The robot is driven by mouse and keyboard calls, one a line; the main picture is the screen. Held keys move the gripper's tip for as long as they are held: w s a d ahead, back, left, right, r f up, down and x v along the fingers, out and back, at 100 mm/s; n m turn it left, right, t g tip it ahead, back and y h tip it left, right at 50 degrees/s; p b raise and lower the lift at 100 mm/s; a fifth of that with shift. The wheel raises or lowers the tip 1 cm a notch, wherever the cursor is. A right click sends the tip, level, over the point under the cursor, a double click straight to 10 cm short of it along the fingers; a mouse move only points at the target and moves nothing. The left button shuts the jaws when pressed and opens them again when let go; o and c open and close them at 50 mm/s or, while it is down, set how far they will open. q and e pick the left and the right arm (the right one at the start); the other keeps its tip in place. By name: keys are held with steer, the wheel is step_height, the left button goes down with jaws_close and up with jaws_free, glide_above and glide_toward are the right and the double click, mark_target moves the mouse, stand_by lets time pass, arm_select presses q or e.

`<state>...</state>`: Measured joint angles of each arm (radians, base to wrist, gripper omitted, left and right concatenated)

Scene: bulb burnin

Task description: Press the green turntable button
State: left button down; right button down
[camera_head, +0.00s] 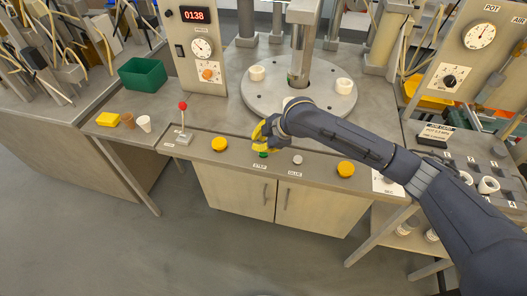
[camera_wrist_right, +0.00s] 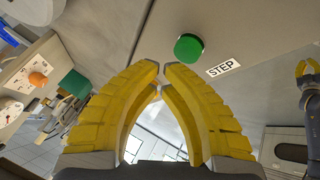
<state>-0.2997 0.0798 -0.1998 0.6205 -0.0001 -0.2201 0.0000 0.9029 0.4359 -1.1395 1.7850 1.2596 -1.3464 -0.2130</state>
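The green turntable button (camera_head: 263,154) is a small round knob on the front ledge of the bench, with a STEP label by it. My right gripper (camera_head: 262,136), with yellow fingers, is just above and behind the button. In the right wrist view the green button (camera_wrist_right: 188,47) lies just beyond the fingertips (camera_wrist_right: 161,69), apart from them and slightly to the right. The right fingers are drawn together with only a slim gap and hold nothing. My left gripper (camera_wrist_right: 307,68) shows small at the right edge of the wrist view, its yellow prongs apart.
The round turntable (camera_head: 258,96) with white cups is behind. Yellow buttons (camera_head: 219,144) (camera_head: 346,169), a grey button (camera_head: 297,159) and a red-knobbed lever (camera_head: 183,110) share the ledge. A gauge panel (camera_head: 203,70) stands back left.

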steer(key=shift+f, duration=0.2)
steer(key=shift+f, duration=0.25)
steer(key=shift+f, duration=0.5)
stand_by(1.1)
steer(key=shift+r, duration=3.45)
